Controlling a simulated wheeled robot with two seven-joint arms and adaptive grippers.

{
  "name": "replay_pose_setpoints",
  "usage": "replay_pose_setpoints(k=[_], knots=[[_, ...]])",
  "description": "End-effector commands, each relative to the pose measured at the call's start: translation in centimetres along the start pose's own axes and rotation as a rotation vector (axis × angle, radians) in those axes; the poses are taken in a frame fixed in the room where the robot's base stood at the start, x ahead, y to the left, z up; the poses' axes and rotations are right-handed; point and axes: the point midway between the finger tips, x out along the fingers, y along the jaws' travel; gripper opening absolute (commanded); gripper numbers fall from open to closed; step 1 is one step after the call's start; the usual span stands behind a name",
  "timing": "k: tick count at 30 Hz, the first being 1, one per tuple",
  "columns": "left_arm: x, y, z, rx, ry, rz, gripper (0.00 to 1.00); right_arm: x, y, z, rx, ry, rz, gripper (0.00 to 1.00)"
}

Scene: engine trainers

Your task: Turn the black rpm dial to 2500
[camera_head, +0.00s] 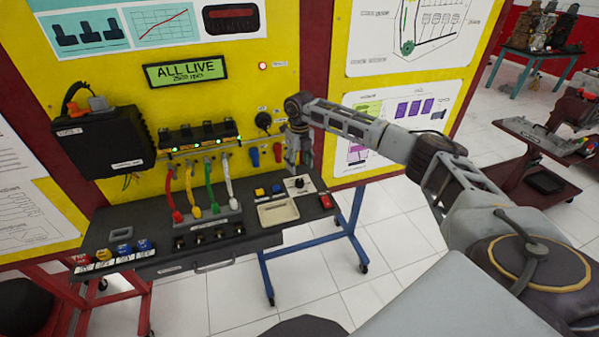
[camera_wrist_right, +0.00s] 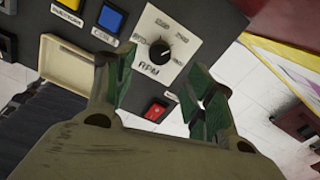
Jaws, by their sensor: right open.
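The black rpm dial (camera_wrist_right: 159,50) sits on a white plate (camera_wrist_right: 176,28) marked RPM in the right wrist view. In the head view the dial (camera_head: 299,183) is small, on the bench top at the right. My right gripper (camera_wrist_right: 165,90) is open, its green-padded fingers on either side of the dial in the picture and apart from it. In the head view the right gripper (camera_head: 298,160) hangs pointing down just above the dial. The number the dial points at is too small to read. The display (camera_head: 186,70) reads ALL LIVE with a small rpm line below. My left gripper is out of view.
A red switch (camera_wrist_right: 155,110) lies just below the dial plate. Yellow and blue buttons (camera_head: 276,189) and a cream tray (camera_head: 278,211) are to its left. Coloured leads (camera_head: 211,190) hang further left. The yellow panel (camera_head: 290,80) stands close behind the gripper.

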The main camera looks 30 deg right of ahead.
Motion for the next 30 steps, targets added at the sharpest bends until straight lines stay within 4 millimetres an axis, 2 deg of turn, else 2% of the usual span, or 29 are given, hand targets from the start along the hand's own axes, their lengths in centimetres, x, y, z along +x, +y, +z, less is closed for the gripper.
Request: replay_pose_setpoints(k=[3,10,30], knots=[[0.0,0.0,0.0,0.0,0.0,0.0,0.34,-1.7,-0.1,0.0,0.0,-0.002,0.0,0.54],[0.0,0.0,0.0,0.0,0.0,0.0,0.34,-3.6,0.0,0.0,0.0,-0.001,-0.001,0.54],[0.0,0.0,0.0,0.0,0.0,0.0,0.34,-3.9,0.0,0.0,0.0,0.0,0.0,0.54]])
